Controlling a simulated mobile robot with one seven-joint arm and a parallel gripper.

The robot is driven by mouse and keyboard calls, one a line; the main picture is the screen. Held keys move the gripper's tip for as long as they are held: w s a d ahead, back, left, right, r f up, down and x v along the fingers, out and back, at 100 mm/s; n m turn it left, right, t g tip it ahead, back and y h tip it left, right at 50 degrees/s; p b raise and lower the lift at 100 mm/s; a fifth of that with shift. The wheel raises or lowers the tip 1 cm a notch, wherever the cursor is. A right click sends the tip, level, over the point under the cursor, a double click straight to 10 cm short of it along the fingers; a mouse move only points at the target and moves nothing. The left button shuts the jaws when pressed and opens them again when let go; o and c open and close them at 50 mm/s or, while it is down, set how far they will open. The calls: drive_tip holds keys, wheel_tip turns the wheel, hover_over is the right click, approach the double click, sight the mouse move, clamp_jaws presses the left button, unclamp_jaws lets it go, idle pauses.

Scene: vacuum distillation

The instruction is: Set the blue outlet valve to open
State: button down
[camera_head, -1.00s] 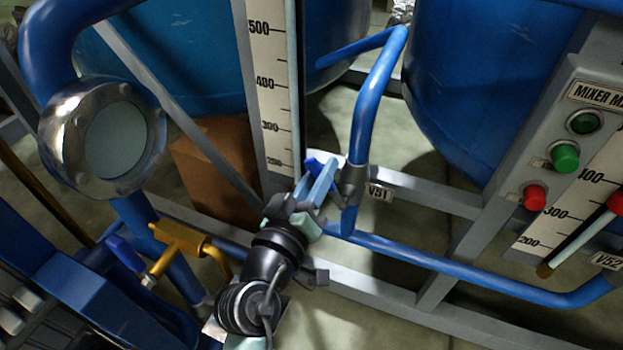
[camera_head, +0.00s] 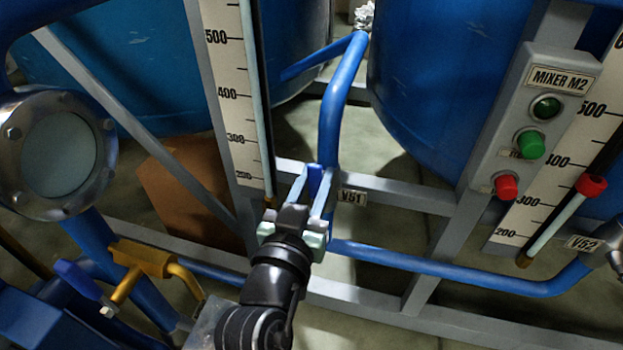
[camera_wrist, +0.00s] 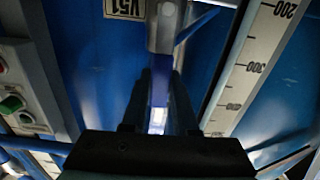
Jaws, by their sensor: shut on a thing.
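The blue outlet valve's handle (camera_head: 314,180) is on the blue pipe by the V51 label (camera_head: 353,197). My gripper (camera_head: 315,184) is shut on this handle, with one finger on each side of it. In the wrist view the blue handle (camera_wrist: 159,90) runs lengthwise between the dark fingers of my gripper (camera_wrist: 160,95), below the grey valve body (camera_wrist: 163,30). The handle points roughly along the pipe in the head view. Its lower end is partly hidden by my gripper.
A level scale (camera_head: 228,95) stands close on the left. A yellow pipe fitting (camera_head: 135,262) and a round sight glass (camera_head: 60,155) are at left.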

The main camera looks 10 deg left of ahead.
drive_tip(key=shift+f, duration=0.1)
drive_tip(key=c, duration=0.7)
unclamp_jaws()
drive_tip(key=shift+s, duration=0.1)
drive_tip(key=s, duration=1.2)
drive_tip(key=shift+s+a+p, duration=0.25)
drive_tip(key=shift+s+p, duration=0.15)
